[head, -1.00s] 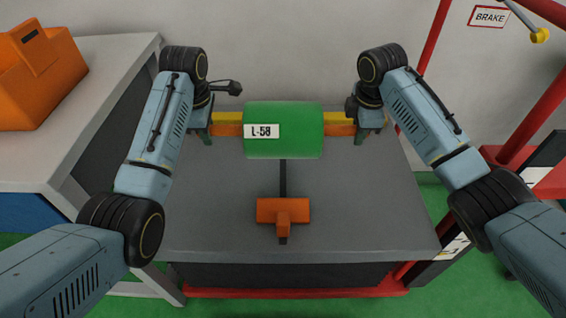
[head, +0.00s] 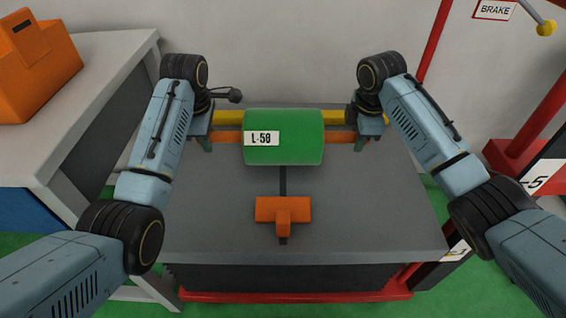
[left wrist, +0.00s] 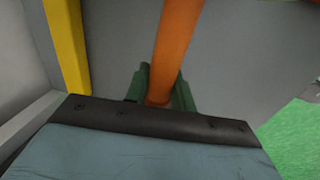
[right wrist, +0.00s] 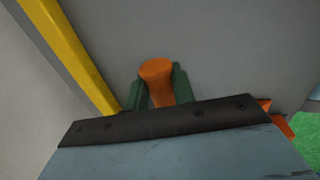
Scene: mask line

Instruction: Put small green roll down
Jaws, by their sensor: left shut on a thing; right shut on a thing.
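The small green roll (head: 284,150), labelled L-58, lies crosswise over the back of the grey table (head: 350,215). An orange shaft end sticks out on each side of it. My left gripper (head: 206,142) is shut on the left shaft end (left wrist: 175,45). My right gripper (head: 361,142) is shut on the right shaft end (right wrist: 156,72). Green fingers flank the shaft in both wrist views. I cannot tell whether the roll touches the table.
A yellow bar (head: 232,118) runs along the table's back edge, behind the roll. An orange T-shaped block (head: 283,211) sits in front of it on a dark strip. A left side table (head: 100,90) carries an orange case (head: 40,75). Red posts stand right.

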